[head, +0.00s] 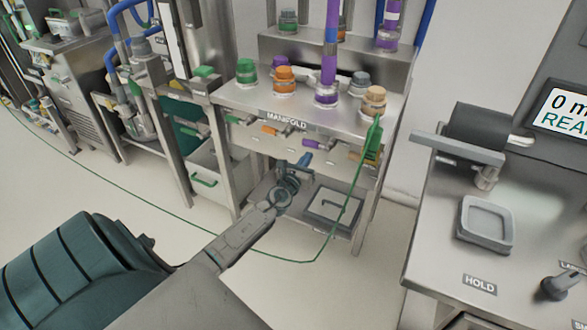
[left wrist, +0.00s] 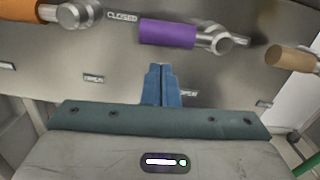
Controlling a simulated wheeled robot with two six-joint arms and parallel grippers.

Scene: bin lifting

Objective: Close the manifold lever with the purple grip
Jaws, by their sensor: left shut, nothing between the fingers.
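The manifold (head: 300,128) is a steel stand with a row of coloured-grip levers on its front panel. The purple grip (head: 314,144) sits right of the orange one, under the MANIFOLD label. In the left wrist view the purple grip (left wrist: 167,33) lies nearly level, with its metal pivot at its right end and a CLOSED label at its left. My left gripper (head: 303,160) is in front of the panel, just below the purple grip. Its blue fingers (left wrist: 161,85) are shut and empty, pointing at the panel, apart from the grip in the picture. My right gripper is out of view.
Neighbouring levers have an orange grip (left wrist: 38,10) at left and a tan grip (left wrist: 292,60) at right. A green handset (head: 373,142) with a green cable hangs at the manifold's right. A console table (head: 500,220) stands at right. A grey tray (head: 332,207) sits below.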

